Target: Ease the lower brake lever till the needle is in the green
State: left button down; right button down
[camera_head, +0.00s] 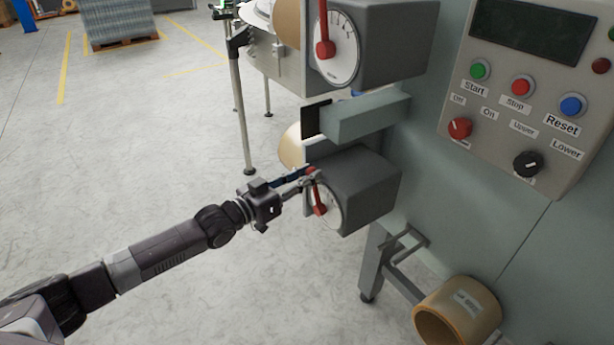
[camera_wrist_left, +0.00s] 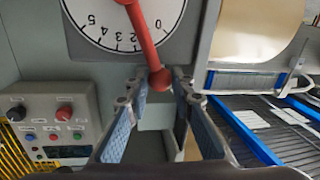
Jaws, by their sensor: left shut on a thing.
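The lower brake lever (camera_head: 319,200) is red and sits on the front of the lower grey brake box (camera_head: 365,185), over a white dial (camera_head: 334,212). My left gripper (camera_head: 311,178) reaches it from the left and is shut on its end. In the left wrist view the lever (camera_wrist_left: 143,35) crosses the numbered dial (camera_wrist_left: 92,18), which appears upside down, and its round knob lies between the fingertips (camera_wrist_left: 158,80). No needle or green band can be made out. My right gripper is not in view.
Above is the upper brake box (camera_head: 390,40) with its own red lever (camera_head: 324,35). A grey block (camera_head: 368,118) juts out between the boxes. A control panel (camera_head: 540,80) is at right. A cardboard roll (camera_head: 458,312) lies below. Open floor is at left.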

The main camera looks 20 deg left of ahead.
pick_arm(q)
jog(key=c, duration=1.7)
grip_release()
jog(key=shift+o, duration=0.2)
jog(key=shift+s, duration=0.1)
jog(key=v, duration=1.2)
